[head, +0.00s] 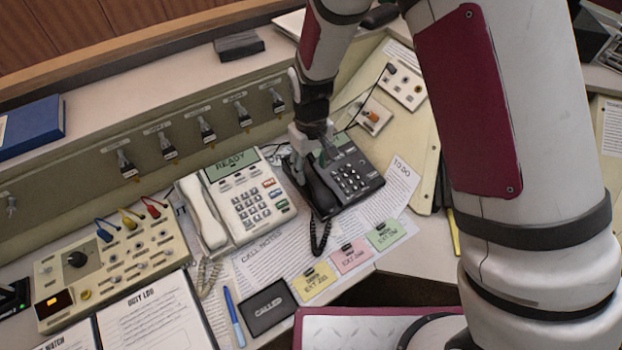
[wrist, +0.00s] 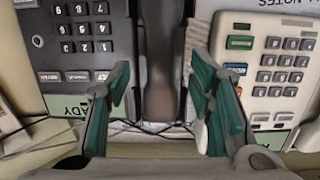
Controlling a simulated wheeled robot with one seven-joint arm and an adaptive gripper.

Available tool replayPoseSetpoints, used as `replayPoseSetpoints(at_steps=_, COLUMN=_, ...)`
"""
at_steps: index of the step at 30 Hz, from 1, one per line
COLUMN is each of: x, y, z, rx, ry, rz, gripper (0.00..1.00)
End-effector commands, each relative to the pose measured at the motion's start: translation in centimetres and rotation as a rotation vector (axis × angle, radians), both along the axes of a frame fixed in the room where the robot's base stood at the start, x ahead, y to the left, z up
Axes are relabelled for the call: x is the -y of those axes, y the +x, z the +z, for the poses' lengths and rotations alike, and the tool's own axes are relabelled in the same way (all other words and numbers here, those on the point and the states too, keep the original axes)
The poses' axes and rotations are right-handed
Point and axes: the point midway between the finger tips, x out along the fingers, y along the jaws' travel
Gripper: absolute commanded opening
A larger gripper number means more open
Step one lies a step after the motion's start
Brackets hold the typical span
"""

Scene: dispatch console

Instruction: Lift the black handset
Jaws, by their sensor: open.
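The black handset (head: 317,187) lies on the left side of the black desk phone (head: 352,178), its coiled cord hanging at the front. In the wrist view the handset (wrist: 161,65) runs up the middle of the picture. My gripper (head: 310,155) is over the handset's far end in the head view. In the wrist view my gripper (wrist: 160,95) is open, with one green-padded finger on each side of the handset and gaps between. The black phone's keypad (wrist: 84,30) is left of it there. How deep the fingertips reach is hard to tell.
A white phone (head: 237,197) with its own white handset (head: 203,212) stands close at the left; its keypad (wrist: 283,75) is right in the wrist view. Colored cards (head: 351,257) and a black CALLED tray (head: 266,308) lie in front. A panel with cables (head: 110,255) is farther left.

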Motion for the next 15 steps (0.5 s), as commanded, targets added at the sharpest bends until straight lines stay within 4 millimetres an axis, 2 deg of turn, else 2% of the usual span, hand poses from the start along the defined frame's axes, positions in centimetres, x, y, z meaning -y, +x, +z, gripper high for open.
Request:
replayPoseSetpoints(at_steps=3, x=0.0, y=-0.2, z=-1.9, rx=-0.002, ry=-0.002, rz=-0.001, gripper=0.48)
replayPoseSetpoints(at_steps=6, x=0.0, y=-0.2, z=-2.8, rx=-0.002, ry=0.0, rz=-0.002, gripper=0.48)
replayPoseSetpoints(at_steps=15, x=0.0, y=-0.1, z=-3.2, rx=0.001, ry=0.001, rz=-0.001, gripper=0.48)
